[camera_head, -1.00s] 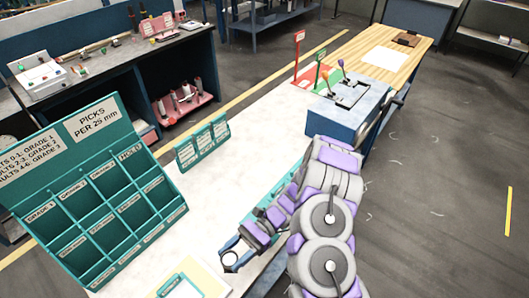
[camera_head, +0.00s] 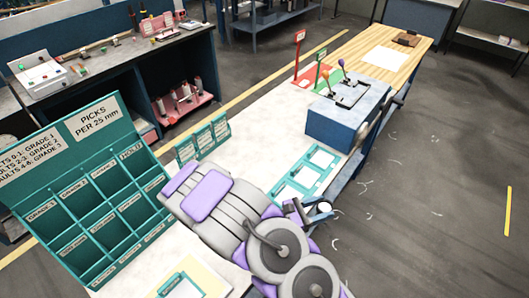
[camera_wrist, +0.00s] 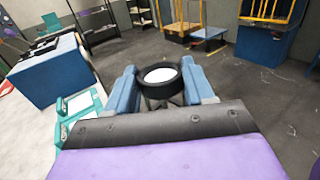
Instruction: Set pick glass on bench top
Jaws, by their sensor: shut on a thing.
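My gripper (camera_head: 317,212) is shut on the pick glass (camera_head: 325,207), a small round piece with a dark rim and a pale, white-looking lens. In the wrist view the pick glass (camera_wrist: 161,76) sits between the two blue fingers of my gripper (camera_wrist: 160,82), with its lens facing the camera. The white bench top (camera_head: 254,141) runs from the lower left to the upper right. In the head view my gripper shows at the bench's right edge, with dark floor behind the glass. Its height relative to the bench is hard to tell.
A teal tray with white cards (camera_head: 292,187) lies by the bench's right edge. Behind it stands a blue box with levers (camera_head: 345,119). A teal grade rack (camera_head: 98,195) and small label stand (camera_head: 203,140) are on the left. The middle bench surface is clear.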

